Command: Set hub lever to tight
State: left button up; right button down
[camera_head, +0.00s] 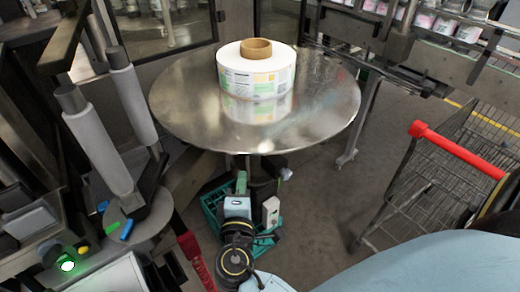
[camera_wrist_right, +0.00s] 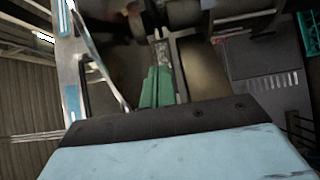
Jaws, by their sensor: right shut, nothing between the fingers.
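My right gripper (camera_head: 241,180), with green fingers, is in front of the round metal table, below its front edge in the head view. It is shut and empty. In the right wrist view its green fingers (camera_wrist_right: 160,72) point away from the camera, together. A small blue lever-like piece (camera_head: 126,229) sits on the round grey plate at the left machine, well left of the right gripper. I cannot tell for sure that it is the hub lever, nor read its setting. My left gripper is not in view.
A label reel (camera_head: 255,77) stands on the round metal table (camera_head: 180,100). A teal crate (camera_head: 211,203) is on the floor behind my right arm. A cart with a red handle (camera_head: 455,149) stands at the right. Roller posts (camera_head: 100,150) rise at the left.

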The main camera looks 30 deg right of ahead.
jog(key=shift+w, duration=0.1)
pick_arm(q)
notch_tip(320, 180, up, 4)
jog(key=p, duration=0.3)
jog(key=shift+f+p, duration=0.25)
jog(key=shift+p, duration=0.05)
pick_arm(e)
jog(key=w+d, duration=0.6)
jog(key=d, duration=0.3)
jog(key=shift+w+d, duration=0.25)
jog(key=shift+w, duration=0.1)
